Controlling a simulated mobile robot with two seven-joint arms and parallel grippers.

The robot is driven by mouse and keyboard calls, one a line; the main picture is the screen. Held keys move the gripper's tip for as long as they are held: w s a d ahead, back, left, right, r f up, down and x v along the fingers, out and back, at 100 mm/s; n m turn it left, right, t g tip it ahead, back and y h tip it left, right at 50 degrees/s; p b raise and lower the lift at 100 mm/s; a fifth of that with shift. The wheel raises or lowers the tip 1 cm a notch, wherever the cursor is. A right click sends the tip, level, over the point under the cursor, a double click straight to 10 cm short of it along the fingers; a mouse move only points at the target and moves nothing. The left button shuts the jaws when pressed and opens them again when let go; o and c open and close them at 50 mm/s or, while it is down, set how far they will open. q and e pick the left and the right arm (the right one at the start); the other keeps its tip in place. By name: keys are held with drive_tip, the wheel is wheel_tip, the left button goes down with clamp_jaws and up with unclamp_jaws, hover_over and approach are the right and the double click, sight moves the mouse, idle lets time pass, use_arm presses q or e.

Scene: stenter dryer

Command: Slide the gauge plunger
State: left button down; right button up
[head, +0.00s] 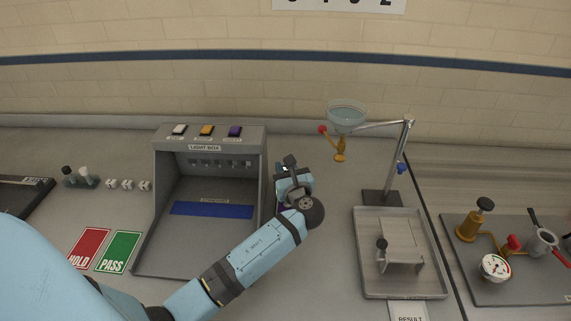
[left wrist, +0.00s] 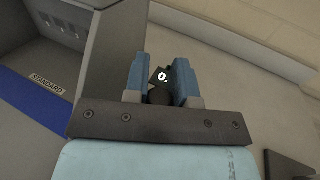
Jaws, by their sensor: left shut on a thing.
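My left gripper (head: 288,170) is just right of the light box, with its wrist bent over the bench. In the left wrist view my left gripper (left wrist: 160,82) has its two blue fingers closed on a small dark piece (left wrist: 158,95) with a white "0." mark. Most of this piece is hidden between the fingers and behind the gripper's palm. I cannot tell which part of it is the gauge plunger. My right gripper is not in view.
The grey light box (head: 257,152) stands close left of the gripper. A stand (head: 382,197) with a glass funnel (head: 346,118) is to the right. A grey tray (head: 365,285) with a metal block (head: 402,242) lies in front of it. A dial with brass valves (head: 495,267) sits far right.

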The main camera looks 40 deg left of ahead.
use_arm(q)
drive_tip(key=c, duration=1)
unclamp_jaws()
drive_tip(key=shift+s+d, duration=0.15)
drive_tip(key=shift+d, duration=0.1)
drive_tip(key=b+v, duration=0.1)
drive_tip(key=v, duration=1.2)
drive_tip(key=shift+s+d+b, duration=0.1)
drive_tip(key=shift+s+b, duration=0.05)
drive_tip(key=shift+b, duration=0.2)
